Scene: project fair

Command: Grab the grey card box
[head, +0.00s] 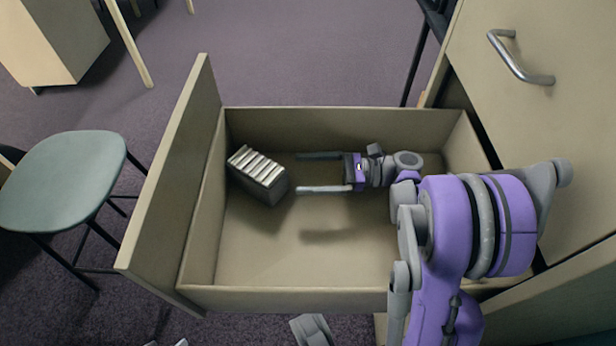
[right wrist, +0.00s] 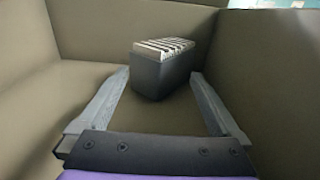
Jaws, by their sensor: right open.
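The grey card box (head: 259,186) sits in the far left part of an open drawer, with a row of pale cards showing at its top. My right gripper (head: 308,173) is inside the drawer, just right of the box, with its two fingers apart and pointing at it. In the right wrist view the box (right wrist: 162,75) stands upright ahead, between the lines of the open fingers (right wrist: 165,95), with nothing held. A gap shows between the fingertips and the box in the head view.
The drawer (head: 290,297) is pulled out of a cabinet (head: 535,110); its walls surround the box and my right gripper. The drawer floor in front of the box is bare. A green stool (head: 65,180) stands outside at the left.

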